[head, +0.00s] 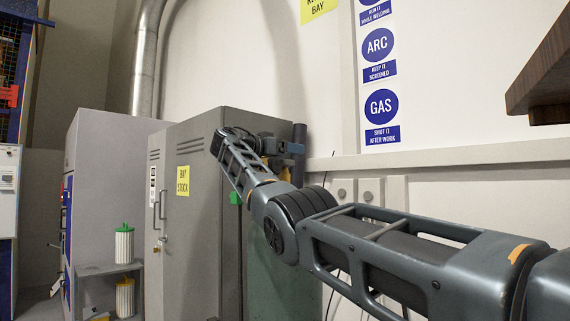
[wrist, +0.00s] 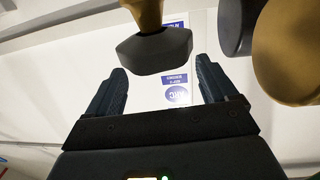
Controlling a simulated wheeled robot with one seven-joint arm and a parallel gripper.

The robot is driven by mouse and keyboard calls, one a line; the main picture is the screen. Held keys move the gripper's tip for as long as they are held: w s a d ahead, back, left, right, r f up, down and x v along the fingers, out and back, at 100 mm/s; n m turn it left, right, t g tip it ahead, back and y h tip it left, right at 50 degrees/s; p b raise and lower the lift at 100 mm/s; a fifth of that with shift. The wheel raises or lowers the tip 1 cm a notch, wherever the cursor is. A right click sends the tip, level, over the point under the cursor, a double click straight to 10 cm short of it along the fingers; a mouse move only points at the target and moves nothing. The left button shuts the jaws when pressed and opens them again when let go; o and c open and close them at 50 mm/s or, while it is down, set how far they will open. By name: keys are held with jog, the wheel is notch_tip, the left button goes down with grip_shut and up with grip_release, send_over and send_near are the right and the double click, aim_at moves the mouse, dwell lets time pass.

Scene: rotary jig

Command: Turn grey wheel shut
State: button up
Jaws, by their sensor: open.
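In the wrist view a dark grey wheel (wrist: 155,52) sits on a brass stem (wrist: 146,12) at the top centre. My gripper (wrist: 162,74) is open, with one finger on each side and the wheel between or just beyond the tips. I cannot tell how deep the wheel lies, and neither finger clearly touches it. In the head view my gripper (head: 292,148) is at the end of the outstretched arm, beside the grey cabinet. The wheel cannot be made out there, hidden by the arm. Bits of brass (head: 285,174) show below the gripper.
A second dark round part (wrist: 235,26) and a large brass part (wrist: 290,50) stand close on the right in the wrist view. A green cylinder (head: 285,262) stands below my arm, beside the grey cabinet (head: 200,240). The white wall carries a GAS sign (head: 381,107).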

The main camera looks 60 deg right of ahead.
jog(key=s+d+r+b, duration=0.3)
jog(key=s+d+r, duration=0.2)
jog(key=s, duration=0.5)
jog(key=shift+d+r, duration=0.15)
jog(key=shift+r, duration=0.55)
